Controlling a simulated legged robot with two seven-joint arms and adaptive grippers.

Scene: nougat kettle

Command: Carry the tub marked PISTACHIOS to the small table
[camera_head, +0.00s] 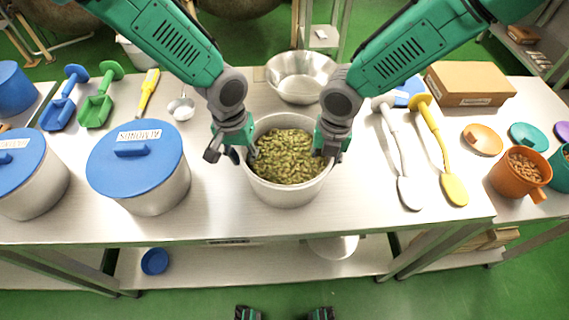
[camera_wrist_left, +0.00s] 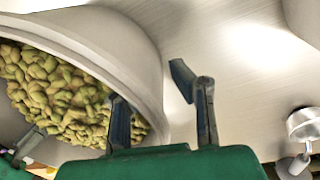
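A pale round tub (camera_head: 287,190) full of green-brown pistachios stands open on the steel table, near its front edge. No label shows on it. My left gripper (camera_head: 232,152) is at the tub's left rim. In the left wrist view its two fingers (camera_wrist_left: 160,100) are spread, one over the nuts inside the wall and the other outside, with a gap to the wall. My right gripper (camera_head: 331,150) is at the right rim, its fingers apart on either side of the wall. I cannot pick out the small table for certain.
Two blue-lidded tubs, one marked ALMONDS (camera_head: 140,180), stand left of it. A steel bowl (camera_head: 300,78) is close behind. White and yellow spoons (camera_head: 455,187), a cardboard box (camera_head: 468,84) and an orange mug of nuts (camera_head: 518,178) are on the right. A lower shelf (camera_head: 210,268) runs below.

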